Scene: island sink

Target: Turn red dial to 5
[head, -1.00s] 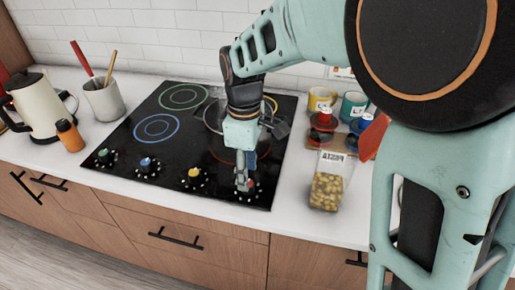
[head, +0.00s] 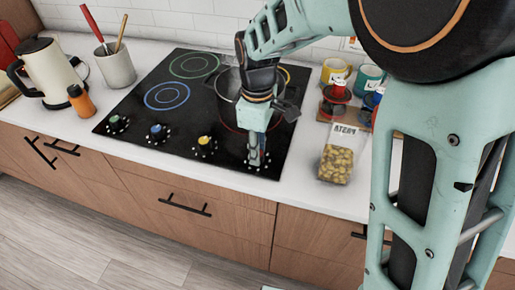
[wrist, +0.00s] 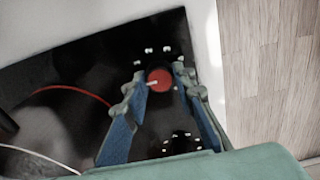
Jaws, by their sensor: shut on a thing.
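The red dial (wrist: 161,78) sits at the corner of the black cooktop (wrist: 60,75) in the wrist view, with white marks around it. A pale pointer line on it points to the left in that view. My gripper (wrist: 160,74) has a finger on each side of the dial and is shut on it. In the head view my gripper (head: 254,160) points down at the front right of the cooktop and hides most of the dial. I cannot read the numbers by the marks.
Yellow (head: 204,143), blue (head: 157,132) and green (head: 116,123) dials line the cooktop's front edge. A pan (head: 229,84) stands behind my gripper. A pasta bag (head: 338,155) stands close on the right, with mugs (head: 368,77) behind. A kettle (head: 44,72) and orange bottle (head: 80,101) are left.

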